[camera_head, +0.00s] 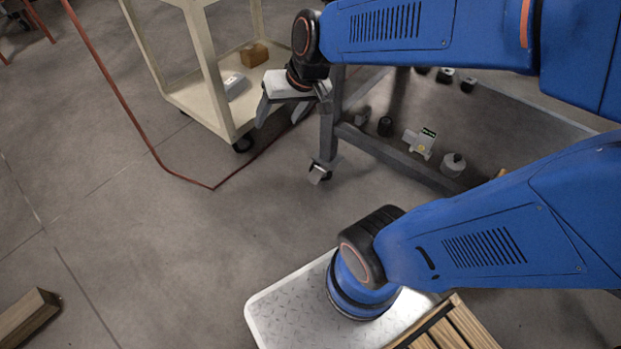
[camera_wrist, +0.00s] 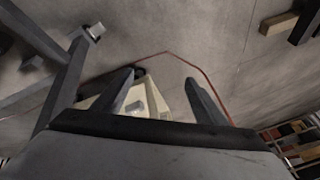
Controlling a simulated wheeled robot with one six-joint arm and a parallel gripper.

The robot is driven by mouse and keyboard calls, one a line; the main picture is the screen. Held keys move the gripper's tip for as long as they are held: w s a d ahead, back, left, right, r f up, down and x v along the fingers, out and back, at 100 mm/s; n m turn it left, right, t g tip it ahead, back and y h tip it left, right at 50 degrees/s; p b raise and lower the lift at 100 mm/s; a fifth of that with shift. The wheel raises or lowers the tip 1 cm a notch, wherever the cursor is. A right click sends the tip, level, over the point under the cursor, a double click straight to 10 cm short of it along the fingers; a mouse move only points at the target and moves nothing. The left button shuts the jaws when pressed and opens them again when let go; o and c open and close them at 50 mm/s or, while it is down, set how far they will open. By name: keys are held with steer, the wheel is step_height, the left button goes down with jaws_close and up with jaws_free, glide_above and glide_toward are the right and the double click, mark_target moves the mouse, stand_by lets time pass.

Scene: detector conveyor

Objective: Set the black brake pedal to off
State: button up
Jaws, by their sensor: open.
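I cannot pick out a black brake pedal for certain in either view. In the head view a grey caster (camera_head: 320,171) with a dark wheel stands under the leg of a grey metal frame. A black wheel (camera_head: 243,143) sits under the near corner of a cream cart (camera_head: 222,118). My gripper (camera_head: 294,104) is open and empty, beside the cart and the frame's leg and above the caster. In the wrist view my gripper (camera_wrist: 160,78) has its fingers apart, with part of the cart (camera_wrist: 152,103) beyond them. A light grey leg end (camera_wrist: 96,31) shows at upper left.
A red cable (camera_head: 145,142) crosses the floor. A brown block (camera_head: 253,55) and a pale box lie on the cart's shelf. Centre-left floor is clear.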

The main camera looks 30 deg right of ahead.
steer(key=w+a+f+m, duration=0.1)
steer(key=w+f+m, duration=0.2)
steer(key=w+f, duration=0.65)
steer(key=m+g+h, duration=0.4)
steer(key=m+h, duration=0.3)
steer(key=m, duration=0.2)
glide_toward(312, 180)
steer(key=shift+t+y, duration=0.3)
steer(key=x, duration=0.7)
steer(key=shift+s+d, duration=0.25)
steer(key=shift+d, duration=0.05)
